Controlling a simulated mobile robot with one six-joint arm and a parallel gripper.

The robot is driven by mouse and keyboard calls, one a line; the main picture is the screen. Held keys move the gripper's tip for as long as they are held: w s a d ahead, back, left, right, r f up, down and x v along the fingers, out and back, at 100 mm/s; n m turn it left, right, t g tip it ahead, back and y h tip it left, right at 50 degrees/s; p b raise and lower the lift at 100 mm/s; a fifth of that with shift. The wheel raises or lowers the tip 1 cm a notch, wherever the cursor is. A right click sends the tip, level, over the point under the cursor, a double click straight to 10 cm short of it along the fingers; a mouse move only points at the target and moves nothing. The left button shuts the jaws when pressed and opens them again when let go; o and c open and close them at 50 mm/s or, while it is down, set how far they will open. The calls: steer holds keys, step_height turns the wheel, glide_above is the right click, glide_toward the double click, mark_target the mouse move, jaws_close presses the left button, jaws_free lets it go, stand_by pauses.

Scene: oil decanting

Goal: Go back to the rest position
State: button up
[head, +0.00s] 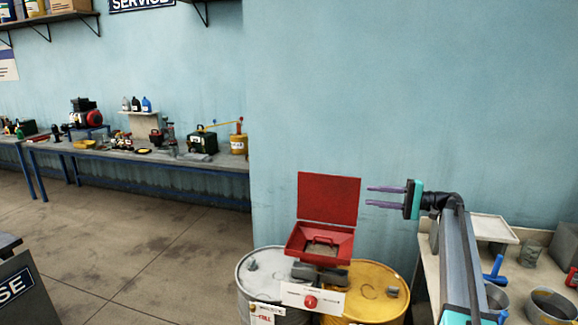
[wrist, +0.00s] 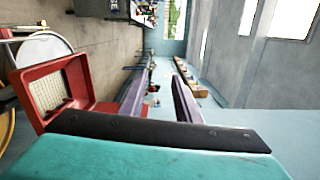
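My gripper (head: 385,196) is raised in the air at the right of the head view, pointing left, in front of the blue wall. Its two purple fingers are apart with nothing between them. In the wrist view the fingers (wrist: 160,90) also stand apart and empty. A red open-lidded box (head: 320,243) with a mesh inside sits on the drums, below and left of my gripper, not touching it. The red box also shows at the left of the wrist view (wrist: 50,92).
A grey drum (head: 262,284) and a yellow drum (head: 378,292) stand below. A side table at the right holds a tray (head: 490,228), a glass beaker (head: 530,253), a blue-handled tool (head: 495,270) and grey pots (head: 551,307). A workbench (head: 150,155) runs along the far wall; the floor before it is clear.

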steer(key=s+a+f+g+b, duration=0.1)
steer(key=s+a+f, duration=0.1)
steer(key=a+f, duration=0.5)
steer(key=s+a+f+m+g+b, duration=0.1)
steer(key=s+a+f, duration=0.15)
steer(key=f, duration=0.75)
steer(key=s+a+f+g+b, duration=0.1)
steer(key=a+f, duration=0.4)
steer(key=f, duration=0.4)
steer(key=s+a+f+g+h+b, duration=0.1)
steer(key=s+a+f, duration=0.4)
steer(key=f, duration=0.4)
steer(key=s+a+f+g+h+b, duration=0.1)
steer(key=s+a+f+h, duration=0.1)
steer(key=s+f, duration=0.6)
steer(key=s+a+f+g+h+b, duration=0.1)
steer(key=s+a+f, duration=0.3)
steer(key=f, duration=0.5)
steer(key=s+f+n+g+h+b, duration=0.1)
steer(key=s+f+g+h, duration=0.15)
steer(key=s+f, duration=0.9)
steer(key=s+f+g+h+b, duration=0.2)
steer(key=s+f+h, duration=0.2)
steer(key=s+f, duration=0.75)
steer(key=s+d+n+h, duration=0.4)
steer(key=s+d+h, duration=0.3)
steer(key=s+d, duration=0.6)
steer(key=shift+s+d+r, duration=0.15)
steer(key=shift+s+d, duration=0.05)
steer(key=shift+s, duration=0.8)
